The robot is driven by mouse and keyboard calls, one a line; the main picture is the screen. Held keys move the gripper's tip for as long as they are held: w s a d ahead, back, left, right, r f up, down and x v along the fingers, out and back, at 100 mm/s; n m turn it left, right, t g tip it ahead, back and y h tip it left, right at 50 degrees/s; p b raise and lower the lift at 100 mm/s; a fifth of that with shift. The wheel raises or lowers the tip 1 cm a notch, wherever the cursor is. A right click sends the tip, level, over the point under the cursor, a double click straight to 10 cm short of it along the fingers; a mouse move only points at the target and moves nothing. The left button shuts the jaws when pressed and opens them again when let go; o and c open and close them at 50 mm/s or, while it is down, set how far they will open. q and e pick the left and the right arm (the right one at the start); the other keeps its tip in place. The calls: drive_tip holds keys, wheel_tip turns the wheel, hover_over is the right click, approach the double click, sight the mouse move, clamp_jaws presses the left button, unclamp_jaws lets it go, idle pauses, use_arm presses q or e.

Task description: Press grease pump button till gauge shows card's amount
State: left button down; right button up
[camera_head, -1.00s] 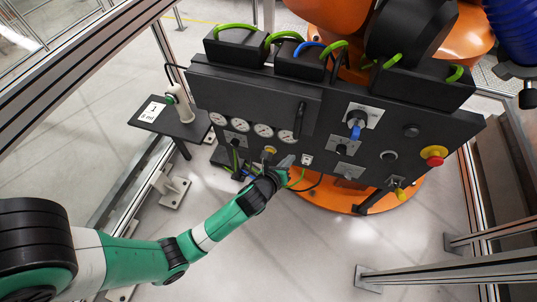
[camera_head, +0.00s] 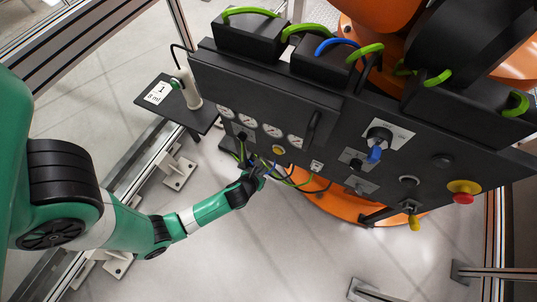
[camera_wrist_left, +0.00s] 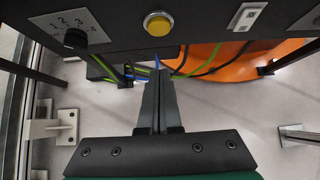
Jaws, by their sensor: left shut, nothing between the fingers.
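The yellow round button (camera_head: 278,149) is on the lower part of the black panel, and it also shows in the left wrist view (camera_wrist_left: 158,24). Several white round gauges (camera_head: 248,122) sit in a row above it; their needles are too small to read. The white card (camera_head: 157,93) on the side shelf shows "1" and an amount in ml, its digit unclear. A white upright cylinder with a green part (camera_head: 190,90), possibly the pump, stands beside it. My left gripper (camera_head: 266,170) is shut and empty, below the button and apart from it. My right gripper is out of view.
A numbered selector knob (camera_wrist_left: 75,36) is left of the button. A small white switch plate (camera_head: 316,166) is right of it. Green and blue cables (camera_head: 290,180) hang behind the panel's lower edge. A red-and-yellow emergency stop (camera_head: 463,191) is at the right.

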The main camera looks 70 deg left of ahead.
sight(277, 153)
use_arm(q)
drive_tip(key=b+x, duration=0.2)
drive_tip(key=x, duration=0.2)
drive_tip(key=w+a+r+b+x, duration=0.1)
drive_tip(key=b+x, duration=0.2)
drive_tip(key=x, duration=0.1)
drive_tip(key=r+b+x, duration=0.1)
drive_tip(key=b+x, duration=0.1)
drive_tip(key=x, duration=0.2)
drive_tip(key=shift+w+a+b, duration=0.25)
drive_tip(key=shift+w+b, duration=0.05)
drive_tip(key=shift+b, duration=0.1)
drive_tip(key=shift+r, duration=0.1)
